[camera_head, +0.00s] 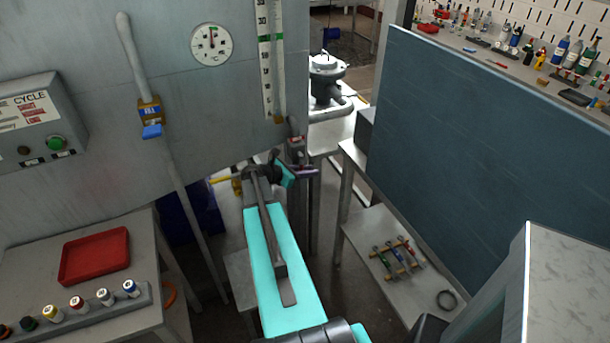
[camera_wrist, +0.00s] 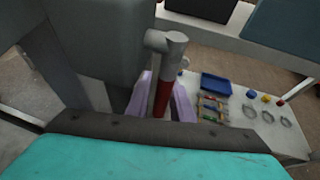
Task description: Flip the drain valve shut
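The drain valve (camera_head: 297,148) sits low on the right edge of the grey machine, a small grey fitting with a dark red part. In the wrist view, its grey elbow and red handle (camera_wrist: 162,97) point toward me. My gripper (camera_head: 303,172) is just below the valve in the head view. Its lavender fingers, in the wrist view (camera_wrist: 161,105), lie on either side of the red handle and look apart from it. Contact is hard to judge. My arm hides part of the area below the valve.
A blue-handled fill valve (camera_head: 152,131) is on the machine front at left. The machine panel (camera_head: 225,110) rises beside my arm. A bench with a red tray (camera_head: 95,255) is at lower left. A large dark board (camera_head: 480,140) and a low shelf (camera_head: 405,290) stand at right.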

